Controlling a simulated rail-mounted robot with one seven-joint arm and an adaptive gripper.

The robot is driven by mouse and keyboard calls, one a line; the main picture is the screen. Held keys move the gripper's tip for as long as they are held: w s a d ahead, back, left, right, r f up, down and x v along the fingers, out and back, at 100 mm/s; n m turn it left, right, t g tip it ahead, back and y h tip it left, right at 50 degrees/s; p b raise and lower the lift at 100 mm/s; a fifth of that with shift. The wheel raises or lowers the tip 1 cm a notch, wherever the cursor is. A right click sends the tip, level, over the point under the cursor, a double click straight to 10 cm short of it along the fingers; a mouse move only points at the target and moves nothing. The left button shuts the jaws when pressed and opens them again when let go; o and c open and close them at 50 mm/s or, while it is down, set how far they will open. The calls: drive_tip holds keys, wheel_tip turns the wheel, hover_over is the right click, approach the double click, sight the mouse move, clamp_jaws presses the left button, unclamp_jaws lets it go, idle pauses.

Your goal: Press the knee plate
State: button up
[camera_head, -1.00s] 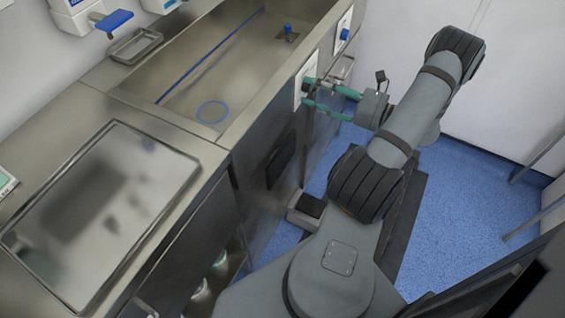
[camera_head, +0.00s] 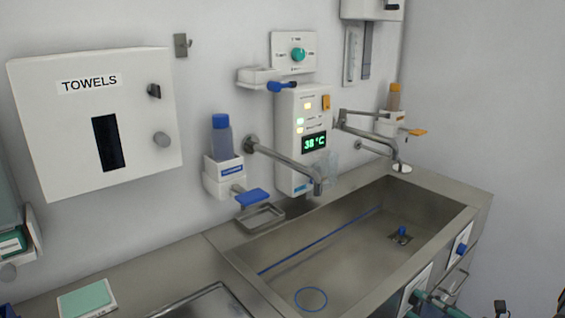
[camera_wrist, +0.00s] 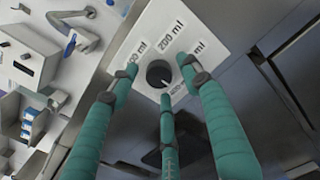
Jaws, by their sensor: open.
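My gripper (camera_wrist: 160,80) is open, with its three teal fingers spread around a dark round dial (camera_wrist: 158,74) on a white panel marked in ml. I cannot tell whether the fingertips touch the dial. In the head view, only parts of the teal fingers (camera_head: 434,302) show at the bottom edge, by the sink front. In the wrist view, a dark plate (camera_wrist: 190,154) on the cabinet front shows partly behind the fingers. It may be the knee plate, but I cannot be sure. The head view does not show the lower cabinet front.
The steel sink (camera_head: 350,250) has a blue plug fitting (camera_head: 402,232). Taps (camera_head: 285,160), a display reading 38 °C (camera_head: 314,142), a soap dispenser (camera_head: 222,150) and a towel box (camera_head: 95,120) are on the wall. A second panel with a blue knob (camera_head: 461,249) is on the sink front.

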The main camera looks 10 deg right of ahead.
drive_tip(key=shift+c, duration=1)
